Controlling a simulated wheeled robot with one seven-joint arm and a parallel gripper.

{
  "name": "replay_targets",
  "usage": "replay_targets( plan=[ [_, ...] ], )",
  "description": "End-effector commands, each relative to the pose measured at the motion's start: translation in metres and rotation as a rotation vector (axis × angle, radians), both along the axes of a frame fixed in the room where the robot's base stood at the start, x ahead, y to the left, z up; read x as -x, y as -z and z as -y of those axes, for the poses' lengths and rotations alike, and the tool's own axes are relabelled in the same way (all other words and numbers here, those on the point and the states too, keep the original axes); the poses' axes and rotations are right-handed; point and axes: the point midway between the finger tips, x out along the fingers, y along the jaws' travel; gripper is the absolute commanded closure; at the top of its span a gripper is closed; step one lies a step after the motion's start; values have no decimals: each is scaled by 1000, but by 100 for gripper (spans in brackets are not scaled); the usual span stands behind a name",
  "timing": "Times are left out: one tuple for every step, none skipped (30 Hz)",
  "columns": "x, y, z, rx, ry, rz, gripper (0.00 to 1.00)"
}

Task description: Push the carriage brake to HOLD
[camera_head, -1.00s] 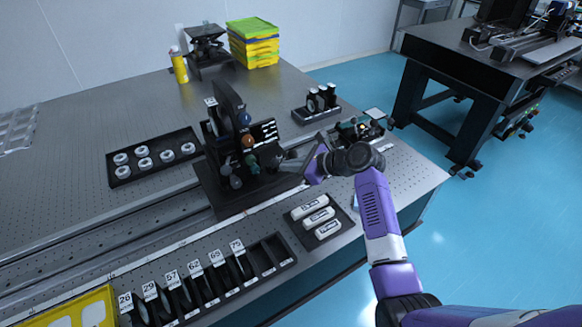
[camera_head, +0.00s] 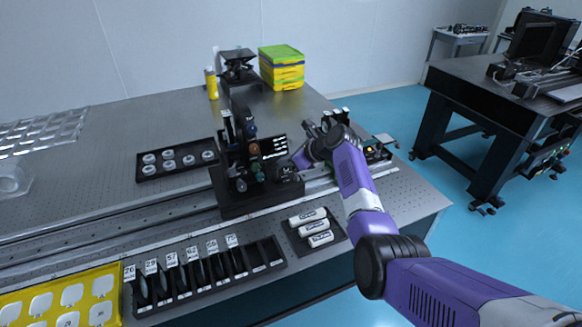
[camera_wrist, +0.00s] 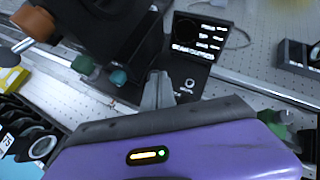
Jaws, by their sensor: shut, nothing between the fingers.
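The black carriage (camera_head: 238,185) stands on the long rail, with a tall upright plate and several coloured knobs on its face. In the wrist view the carriage body (camera_wrist: 110,25) fills the top left, with an orange knob (camera_wrist: 33,23), a green knob (camera_wrist: 84,65) and a teal knob (camera_wrist: 118,77). A black panel with white lettering (camera_wrist: 200,40) stands beyond the fingers. My gripper (camera_wrist: 158,85) is shut and empty, its tips near the panel's lower left edge, right of the teal knob. I cannot tell whether they touch anything. Which part is the brake, and its setting, I cannot tell.
A rack of numbered slots (camera_head: 205,272) and a tray of white labelled blocks (camera_head: 313,234) lie in front of the rail. A tray of round white-ringed parts (camera_head: 178,160) lies behind. A small green circuit-like unit (camera_head: 375,150) is right of my arm.

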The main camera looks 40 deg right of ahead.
Motion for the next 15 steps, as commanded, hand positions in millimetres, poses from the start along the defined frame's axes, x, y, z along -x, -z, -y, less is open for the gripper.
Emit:
replay_targets(
  plan=[
    [-5,-3,1,-13,-1,-47,100],
    [-7,-3,1,-22,-1,-77,100],
    [-9,-4,1,-34,-1,-116,100],
    [-10,-2,1,-40,-2,-135,100],
    [-11,-2,1,-44,-1,-148,100],
    [-10,0,1,-45,1,-154,100],
    [-9,1,1,-44,1,-153,100],
    [-9,1,1,-44,1,-152,100],
    [-9,1,1,-43,1,-150,100],
    [-9,1,1,-43,1,-150,100],
    [-9,0,1,-43,1,-150,100],
    [-9,0,1,-44,1,-149,100],
    [-9,0,2,-44,1,-149,100],
    [-9,-1,2,-44,1,-149,100],
    [-9,-2,2,-43,1,-148,100]
  ],
)
